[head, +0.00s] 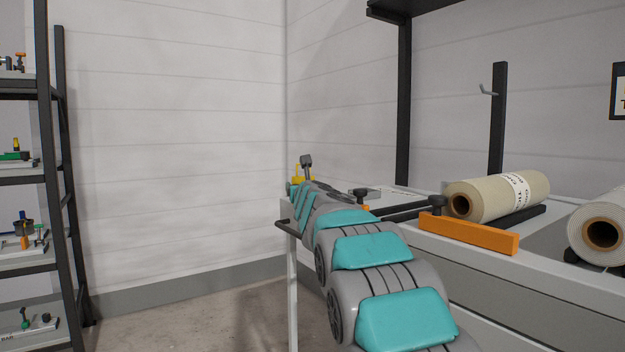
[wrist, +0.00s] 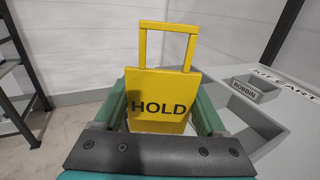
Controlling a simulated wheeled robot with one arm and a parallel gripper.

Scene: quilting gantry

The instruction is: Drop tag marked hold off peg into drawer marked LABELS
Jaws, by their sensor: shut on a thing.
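The yellow tag marked HOLD (wrist: 160,88) stands upright between the green jaws of my gripper (wrist: 162,108) in the wrist view. My gripper is shut on its sides, with its open loop handle rising above the jaws. In the head view a small part of the yellow tag (head: 296,171) shows at the far end of my arm, by the left end of the worktable. A peg (head: 487,91) on a black post at the back of the table hangs bare. I cannot make out a drawer marked LABELS in either view.
The worktable (head: 570,285) carries a cream roll (head: 500,196), an orange bar (head: 468,233) and a second roll (head: 600,230). In the wrist view, a box marked BOBBIN (wrist: 247,90) lies right of the tag. A shelf rack (head: 60,170) stands left; floor between is clear.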

